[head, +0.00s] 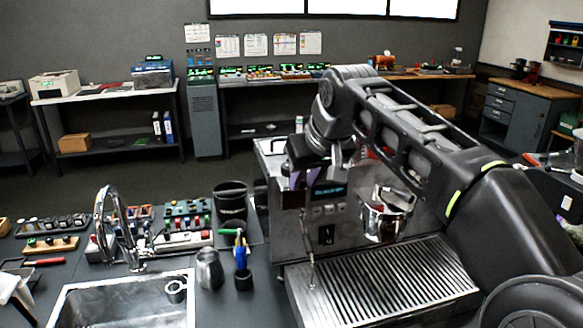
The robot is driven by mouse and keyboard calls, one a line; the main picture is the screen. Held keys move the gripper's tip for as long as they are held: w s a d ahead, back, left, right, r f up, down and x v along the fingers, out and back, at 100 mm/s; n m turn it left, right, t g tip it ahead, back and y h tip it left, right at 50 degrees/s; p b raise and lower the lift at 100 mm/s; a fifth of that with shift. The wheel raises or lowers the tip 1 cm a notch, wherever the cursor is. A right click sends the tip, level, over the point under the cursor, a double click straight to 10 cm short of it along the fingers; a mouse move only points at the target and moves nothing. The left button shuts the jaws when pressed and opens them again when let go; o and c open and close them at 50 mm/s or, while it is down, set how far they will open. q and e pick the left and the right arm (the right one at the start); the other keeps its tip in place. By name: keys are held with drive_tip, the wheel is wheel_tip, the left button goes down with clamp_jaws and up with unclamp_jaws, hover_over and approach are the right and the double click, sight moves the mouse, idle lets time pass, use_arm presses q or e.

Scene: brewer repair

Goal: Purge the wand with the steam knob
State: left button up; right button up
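The espresso machine (345,215) stands at the right centre, with a small lit display and a black switch on its front. My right arm comes in from the right across its top. My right gripper (297,178) points down at the machine's upper left front. The steam knob cannot be made out; the gripper covers that area. I cannot tell whether the fingers are open or touching anything. A thin steam wand (312,262) hangs below the gripper at the left edge of the drip tray (385,285). No steam is visible. My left gripper is out of view.
A metal pitcher (209,270) and a holder with coloured-handled tools (243,262) stand left of the machine. A black bin (231,202) is behind them. A sink (125,303) with a tall faucet (122,225) is at the lower left. Small parts trays line the bench behind it.

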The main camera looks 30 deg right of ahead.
drive_tip(key=shift+s+d+n+y, duration=0.1)
drive_tip(key=shift+d+n+y, duration=0.4)
drive_tip(key=shift+n, duration=0.3)
drive_tip(key=shift+d+n+y, duration=0.4)
drive_tip(key=shift+d+n, duration=0.1)
drive_tip(key=shift+n, duration=0.2)
drive_tip(key=shift+d+n+y, duration=0.4)
drive_tip(key=shift+d+n, duration=0.05)
drive_tip(key=shift+n, duration=0.35)
